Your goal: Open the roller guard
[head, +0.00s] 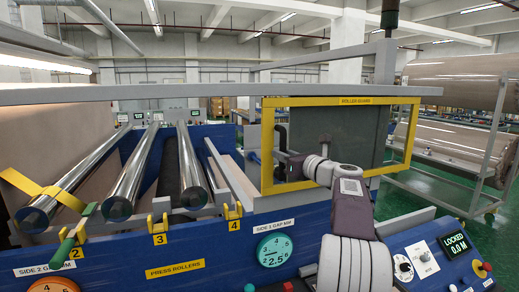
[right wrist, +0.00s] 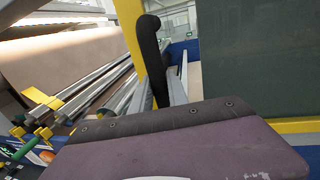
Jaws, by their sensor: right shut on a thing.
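The roller guard is a yellow frame (head: 337,101) around a dark grey see-through panel, labelled "ROLLER GUARD". It stands upright below a long grey rail, right of the steel rollers. A black handle (head: 281,134) is on its left side; the handle also shows as a curved black bar in the right wrist view (right wrist: 150,50). My right gripper (head: 283,160) is at the handle's lower part and shut on it; the gripper body hides the grip itself. My left gripper is not in view.
Steel rollers (head: 136,172) lie left of the guard. The blue machine front (head: 190,240) carries yellow numbered brackets, a gap dial (head: 275,249) and a panel with a display reading "LOCKED 0.0 M" (head: 457,244). A rack of wrapped rolls (head: 455,140) stands at right.

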